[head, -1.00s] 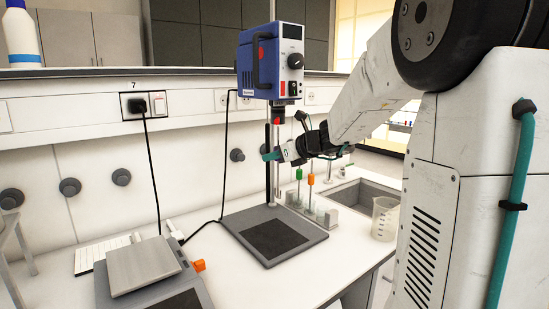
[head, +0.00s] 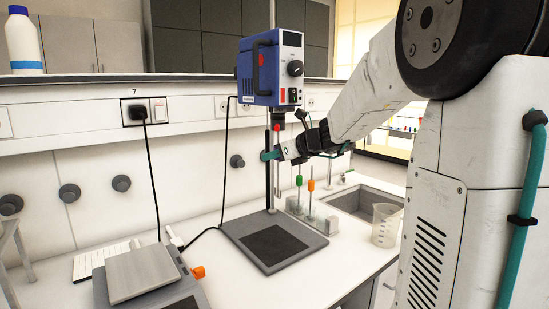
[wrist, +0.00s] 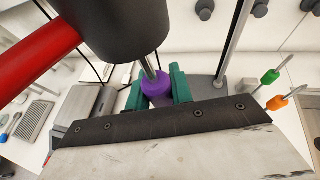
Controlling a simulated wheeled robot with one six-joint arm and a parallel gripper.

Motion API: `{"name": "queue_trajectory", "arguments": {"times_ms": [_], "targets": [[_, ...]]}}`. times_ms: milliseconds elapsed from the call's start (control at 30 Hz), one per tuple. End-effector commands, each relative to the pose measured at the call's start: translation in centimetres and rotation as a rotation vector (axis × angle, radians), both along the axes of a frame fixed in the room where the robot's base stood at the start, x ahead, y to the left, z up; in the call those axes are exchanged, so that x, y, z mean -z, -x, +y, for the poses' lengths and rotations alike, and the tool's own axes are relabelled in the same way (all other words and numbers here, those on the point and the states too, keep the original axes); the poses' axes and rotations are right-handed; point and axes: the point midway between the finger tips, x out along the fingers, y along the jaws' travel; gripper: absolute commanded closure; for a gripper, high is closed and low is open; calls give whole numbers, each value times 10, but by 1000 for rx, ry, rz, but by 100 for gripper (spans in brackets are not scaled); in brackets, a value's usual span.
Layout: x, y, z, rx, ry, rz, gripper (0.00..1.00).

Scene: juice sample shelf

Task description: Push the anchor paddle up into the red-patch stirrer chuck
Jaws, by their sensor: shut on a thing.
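The blue stirrer (head: 270,69) is on its upright stand, with a red patch (head: 277,128) showing on the chuck below its body. My gripper (head: 268,155) is just below that chuck. In the wrist view, my gripper's teal fingers (wrist: 160,90) are shut on the purple collar (wrist: 155,84) of the anchor paddle. Its thin metal shaft (wrist: 149,66) points up to the underside of the dark chuck (wrist: 115,30). Whether the shaft tip is inside the chuck cannot be told. The paddle's lower part is hidden behind my gripper.
A stand rod (wrist: 235,40) rises close to the fingers. A red bar (wrist: 35,62) extends left beside the chuck. Green (head: 299,181) and orange (head: 311,185) handled pieces stand in a rack at right, near a beaker (head: 385,226) and the sink. A balance (head: 142,274) sits at left.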

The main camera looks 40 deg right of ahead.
Motion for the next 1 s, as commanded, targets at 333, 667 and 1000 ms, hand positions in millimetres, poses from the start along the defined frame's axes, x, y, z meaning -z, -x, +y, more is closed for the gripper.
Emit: {"name": "queue_trajectory", "arguments": {"times_ms": [333,667,1000], "targets": [[0,0,0,0,0,0,100],[-5,0,0,0,1,0,100],[-1,0,0,0,-1,-3,100]]}}
